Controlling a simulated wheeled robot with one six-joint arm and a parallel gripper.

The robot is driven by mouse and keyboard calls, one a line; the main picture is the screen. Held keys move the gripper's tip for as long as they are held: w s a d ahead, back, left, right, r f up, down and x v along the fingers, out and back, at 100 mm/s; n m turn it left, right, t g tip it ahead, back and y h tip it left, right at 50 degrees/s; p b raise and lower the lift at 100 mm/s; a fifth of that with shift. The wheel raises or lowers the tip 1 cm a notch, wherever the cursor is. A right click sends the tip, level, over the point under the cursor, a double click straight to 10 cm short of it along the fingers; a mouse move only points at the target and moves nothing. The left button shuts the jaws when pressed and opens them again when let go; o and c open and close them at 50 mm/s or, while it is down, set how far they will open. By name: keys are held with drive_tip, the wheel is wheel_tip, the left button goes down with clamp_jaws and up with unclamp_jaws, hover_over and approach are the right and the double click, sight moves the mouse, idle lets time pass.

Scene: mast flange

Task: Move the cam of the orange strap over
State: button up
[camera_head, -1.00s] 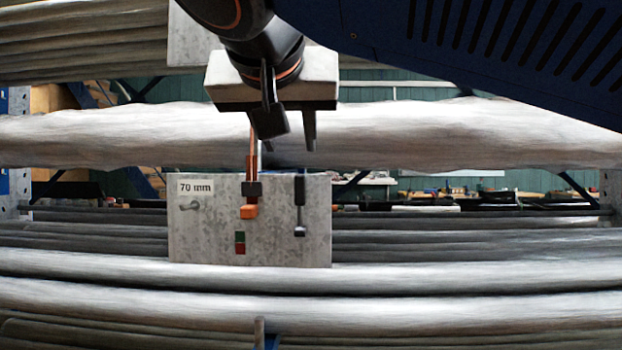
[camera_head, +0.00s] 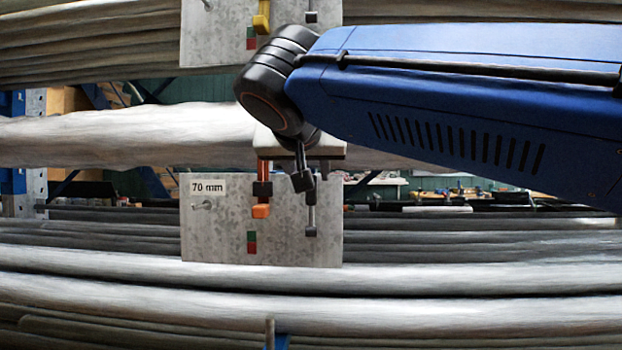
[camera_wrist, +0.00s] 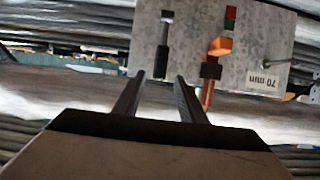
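The orange strap (camera_head: 263,172) runs down onto the front of the grey plate marked 70 mm (camera_head: 218,232). It passes a black cam block (camera_head: 262,189) and ends in an orange tip (camera_head: 261,211) above a green and red mark. In the wrist view, which is upside down, the orange strap (camera_wrist: 207,95) and its cam (camera_wrist: 210,71) lie to the right of my fingers. My gripper (camera_head: 313,180) is open and empty, in front of the plate's upper right part. In the wrist view my gripper (camera_wrist: 158,78) has its fingers apart, nearer the dark strap (camera_wrist: 162,48).
The dark strap (camera_head: 310,212) hangs right of the orange one. A peg (camera_head: 203,205) sticks out at the plate's left. Another plate (camera_head: 212,40) with a yellow strap (camera_head: 262,18) is above. Long grey tubes (camera_head: 120,285) run across, above and below.

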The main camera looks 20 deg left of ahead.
sight(312, 204)
drive_tip(key=shift+x, duration=2)
clamp_jaws()
